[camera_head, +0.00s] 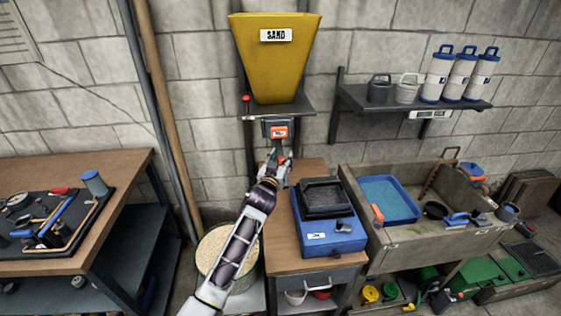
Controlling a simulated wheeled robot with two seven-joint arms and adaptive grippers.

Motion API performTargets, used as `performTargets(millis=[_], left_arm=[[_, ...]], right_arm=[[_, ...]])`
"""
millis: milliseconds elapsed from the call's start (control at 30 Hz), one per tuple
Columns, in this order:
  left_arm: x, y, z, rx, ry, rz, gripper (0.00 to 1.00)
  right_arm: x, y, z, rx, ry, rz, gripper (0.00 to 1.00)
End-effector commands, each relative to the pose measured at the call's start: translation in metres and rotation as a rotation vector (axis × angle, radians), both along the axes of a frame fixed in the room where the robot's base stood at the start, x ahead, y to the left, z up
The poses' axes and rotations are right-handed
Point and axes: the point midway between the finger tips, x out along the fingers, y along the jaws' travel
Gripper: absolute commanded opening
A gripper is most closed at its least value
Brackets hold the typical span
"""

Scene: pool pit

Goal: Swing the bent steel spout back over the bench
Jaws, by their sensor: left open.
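The yellow sand hopper (273,60) stands on a dark wall bracket. Below it is a grey outlet housing with an orange label (279,132). A short grey piece below the label, perhaps the top of the steel spout, reaches down to my left gripper (276,162). The gripper and wrist hide most of that area, so I cannot tell the spout's bend or direction. My left gripper is open, at or just in front of this piece; contact is unclear. The wooden bench (279,247) stands below and to the right. My right gripper is not in view.
A blue machine with a black sieve tray (326,198) fills much of the bench. A round bin of pale grains (213,262) stands on the floor at its left. A stone sink (400,238) adjoins at right; a tool table (125,172) is at left.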

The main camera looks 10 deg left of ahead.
Motion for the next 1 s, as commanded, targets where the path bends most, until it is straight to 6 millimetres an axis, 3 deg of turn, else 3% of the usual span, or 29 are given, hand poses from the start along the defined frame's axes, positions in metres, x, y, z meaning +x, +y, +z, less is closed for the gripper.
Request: performTargets(millis=[367,1000], left_arm=[[-0.013,0.001,-0.001,0.0,0.001,0.0,0.45],[-0.069,0.003,-0.001,0.0,0.001,0.0,0.45]], right_arm=[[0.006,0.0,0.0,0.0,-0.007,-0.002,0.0],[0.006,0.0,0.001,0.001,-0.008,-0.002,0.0]])
